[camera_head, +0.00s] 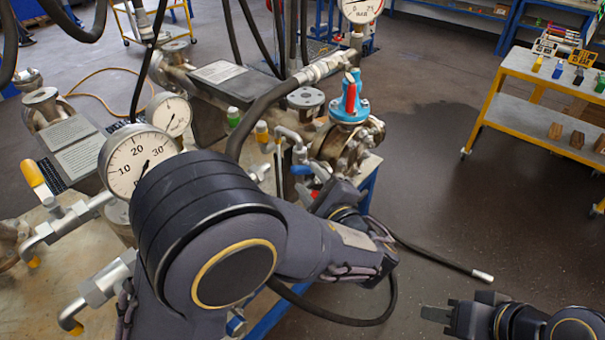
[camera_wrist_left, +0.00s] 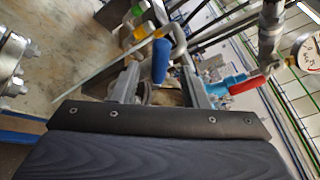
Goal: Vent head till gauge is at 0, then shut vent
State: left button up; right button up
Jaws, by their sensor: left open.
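My left gripper (camera_wrist_left: 160,78) is open, with a blue handle (camera_wrist_left: 161,60) showing between its two fingers. I cannot tell whether they touch it. In the head view my left arm reaches to the blue handle (camera_head: 301,170), and its fingers are mostly hidden. Just beyond stands a blue valve (camera_head: 349,108) with an upright red lever (camera_head: 350,94); the red lever (camera_wrist_left: 246,85) also shows in the wrist view. A large gauge (camera_head: 125,158) marked 10, 20, 30 stands left of my arm. A gauge marked in bar (camera_head: 361,9) is cut off at the top. My right gripper (camera_head: 438,313) is low at the right, its opening unclear.
A smaller gauge (camera_head: 169,115) stands behind the large one. A yellow-handled valve (camera_head: 38,178) is at the left. Black hoses hang over the bench, and one hose with a metal end (camera_head: 482,276) reaches over the floor. A yellow trolley (camera_head: 535,68) stands at the right.

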pick_arm(q)
jog(key=shift+s+d, duration=0.35)
jog(key=shift+s, duration=0.3)
jog(key=shift+f, duration=0.15)
jog(key=shift+c, duration=1.2)
jog(key=s+f+m+b, duration=0.1)
jog(key=f+m, duration=0.1)
jog(key=s+d+f+m+t+y+b, duration=0.1)
jog(key=f+m+b, duration=0.1)
jog(key=f+m, duration=0.1)
jog(key=s+f+m+b, duration=0.1)
jog(key=f+m, duration=0.1)
jog(key=shift+d+f+m, duration=0.15)
jog(key=shift+m, duration=0.15)
grip_shut()
jog(key=s+f+m+t+y+b, duration=0.3)
jog(key=s+m+t+b, duration=0.15)
jog(key=m, duration=0.55)
jog(key=d+r+p+x, duration=0.1)
jog(key=d+p+x, duration=0.1)
jog(key=x, duration=1)
jog(key=shift+w+r+g, duration=0.25)
jog(key=shift+w+g, duration=0.1)
jog(key=shift+g, duration=0.1)
